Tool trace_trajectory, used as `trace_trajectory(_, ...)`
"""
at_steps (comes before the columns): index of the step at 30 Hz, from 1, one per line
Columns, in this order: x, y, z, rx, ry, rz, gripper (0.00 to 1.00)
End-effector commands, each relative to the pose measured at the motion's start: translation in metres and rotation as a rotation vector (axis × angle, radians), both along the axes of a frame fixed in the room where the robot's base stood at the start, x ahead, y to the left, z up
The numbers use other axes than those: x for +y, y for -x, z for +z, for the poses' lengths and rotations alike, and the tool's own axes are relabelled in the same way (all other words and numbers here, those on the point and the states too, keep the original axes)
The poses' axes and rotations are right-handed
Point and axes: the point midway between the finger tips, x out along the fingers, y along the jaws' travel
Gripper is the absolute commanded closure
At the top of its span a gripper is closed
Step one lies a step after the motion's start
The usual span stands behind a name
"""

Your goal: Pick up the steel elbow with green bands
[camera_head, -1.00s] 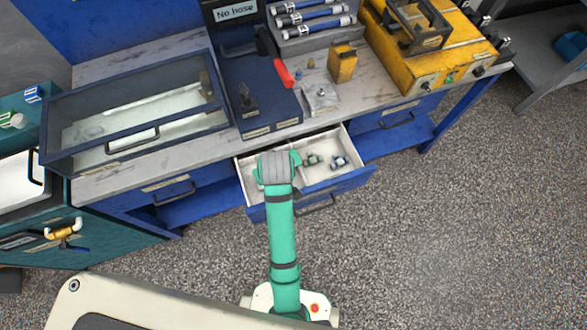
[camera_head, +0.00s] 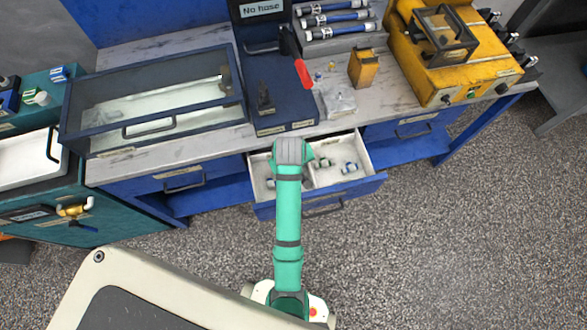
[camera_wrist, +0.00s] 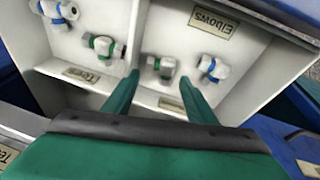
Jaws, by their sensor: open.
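My gripper (camera_wrist: 159,77) is open and empty, pointing down into the drawer. In the wrist view the elbow appears between the two fingertips, near the divider. I cannot tell how far above it the fingertips are. A blue-banded elbow (camera_wrist: 212,67) lies to the right in the same compartment. My arm hides the gripper in the head view.
The open drawer (camera_head: 378,179) has a white divider. Its left compartment holds a green-banded fitting (camera_wrist: 103,46) and a blue-banded one (camera_wrist: 58,12). The worktop (camera_head: 215,143) behind carries a glass-topped case (camera_head: 160,105), a yellow machine (camera_head: 460,75) and an orange-yellow block (camera_head: 363,68).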

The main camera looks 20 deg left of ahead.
Motion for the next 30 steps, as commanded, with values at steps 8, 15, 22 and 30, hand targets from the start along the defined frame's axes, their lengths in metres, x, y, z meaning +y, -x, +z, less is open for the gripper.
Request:
trace_trajectory(8,0.003,-0.008,-0.029,0.001,0.000,-0.001,0.48)
trace_trajectory(15,0.003,-0.009,-0.031,0.000,0.000,-0.001,0.48)
trace_trajectory(22,0.003,-0.009,-0.030,-0.001,0.000,-0.001,0.85)
trace_trajectory(30,0.003,-0.009,-0.028,-0.002,-0.001,-0.001,0.85)
